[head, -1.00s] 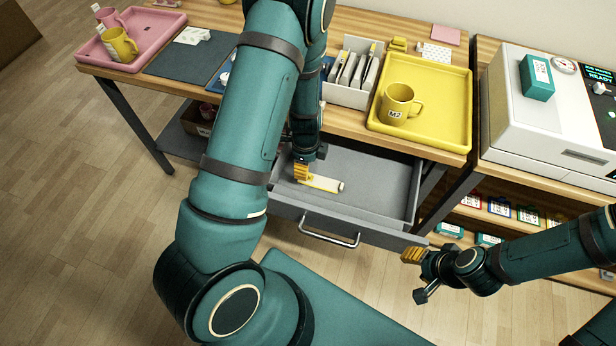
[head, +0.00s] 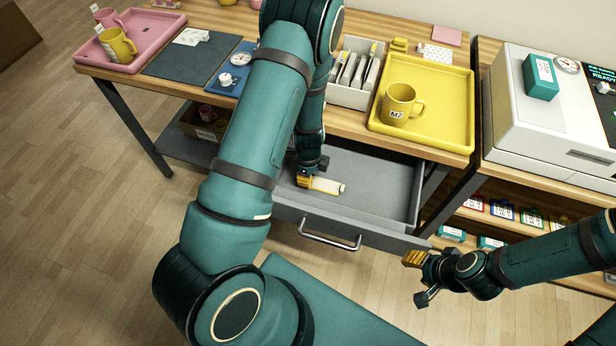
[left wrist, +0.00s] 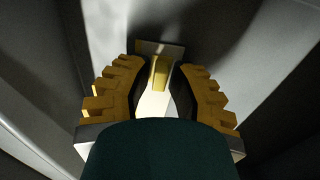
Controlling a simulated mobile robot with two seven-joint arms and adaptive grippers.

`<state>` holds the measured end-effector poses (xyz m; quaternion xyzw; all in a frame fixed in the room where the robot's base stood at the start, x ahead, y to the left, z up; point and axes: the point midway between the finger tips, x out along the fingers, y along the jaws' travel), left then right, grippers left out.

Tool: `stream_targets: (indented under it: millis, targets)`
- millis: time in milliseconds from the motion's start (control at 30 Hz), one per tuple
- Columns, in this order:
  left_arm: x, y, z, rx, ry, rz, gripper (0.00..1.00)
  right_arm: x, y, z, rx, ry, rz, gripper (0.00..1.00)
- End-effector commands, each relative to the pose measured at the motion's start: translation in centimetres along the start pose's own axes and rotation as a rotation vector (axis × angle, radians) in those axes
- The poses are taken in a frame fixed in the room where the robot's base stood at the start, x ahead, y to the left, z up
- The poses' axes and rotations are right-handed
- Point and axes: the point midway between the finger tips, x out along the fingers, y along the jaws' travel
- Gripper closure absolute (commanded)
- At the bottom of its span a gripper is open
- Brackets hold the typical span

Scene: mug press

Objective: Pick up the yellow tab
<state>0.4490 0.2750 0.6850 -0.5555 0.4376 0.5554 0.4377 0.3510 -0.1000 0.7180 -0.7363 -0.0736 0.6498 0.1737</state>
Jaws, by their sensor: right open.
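The yellow tab (left wrist: 160,73) shows in the left wrist view between the two fingers of my left gripper (left wrist: 162,72), joined to a pale part below and a flat plate at its far end. The fingers are apart, with a gap on each side of the tab. In the head view my left gripper (head: 305,181) is low inside the open grey drawer, at the left end of a pale cylindrical piece (head: 326,187); its fingers partly hide that end. My right gripper (head: 416,277) is open and empty, in front of the drawer's right side.
The drawer (head: 385,200) is pulled out, with a metal handle (head: 330,238) on its front; its right part is bare. Above it stand a yellow tray (head: 450,130) with a yellow mug (head: 398,103) and a grey holder (head: 350,95). A white machine (head: 540,115) is at right.

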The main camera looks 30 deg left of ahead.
Motion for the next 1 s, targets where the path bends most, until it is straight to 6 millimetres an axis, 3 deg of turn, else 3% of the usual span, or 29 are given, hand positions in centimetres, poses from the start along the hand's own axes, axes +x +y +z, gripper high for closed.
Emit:
stream_targets:
  millis: [133, 567, 1000]
  targets:
    - [0.0, 0.0, 0.0, 0.0, 0.0, 0.0, 0.98, 0.0, 0.0, 0.0, 0.0, 0.0, 0.0, 0.53]
    - [-0.6, 0.0, 0.0, 0.001, 0.0, -0.001, 0.99, -0.2, -0.1, 0.0, 0.0, -0.001, 0.0, 0.53]
    - [-8.2, 0.0, 0.0, 0.001, 0.001, -0.002, 0.99, -2.5, -0.9, 0.2, 0.002, -0.012, -0.001, 0.53]
